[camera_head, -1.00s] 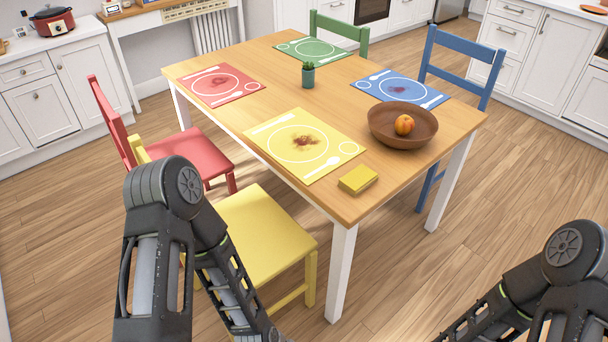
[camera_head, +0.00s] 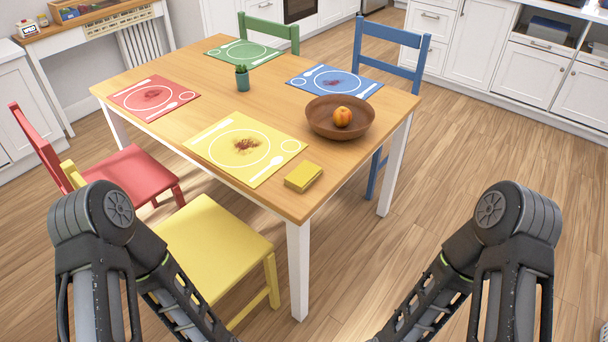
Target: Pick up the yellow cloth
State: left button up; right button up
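The yellow cloth (camera_head: 303,177) is a small folded block. It lies on the wooden table (camera_head: 210,60) near the front corner, just right of the yellow placemat (camera_head: 225,139). The yellow placemat has a dark reddish stain in its middle. My two arms show at the lower left and lower right of the head view, both below and apart from the table. Both grippers are outside the picture, below its lower edge.
A brown bowl (camera_head: 320,123) with an orange fruit (camera_head: 342,117) stands behind the cloth. A small potted plant (camera_head: 242,79) is mid-table. Stained red (camera_head: 130,104) and blue (camera_head: 316,90) placemats lie farther back. A yellow chair (camera_head: 215,245) stands at the table's near side. Floor right of the table is clear.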

aim_at(303, 177)
jog(key=i+z, duration=0.15)
jog(key=z, duration=0.3)
jog(key=i+j+z, duration=0.1)
jog(key=z, duration=0.3)
jog(key=i+j+z, duration=0.1)
jog(key=z, duration=0.35)
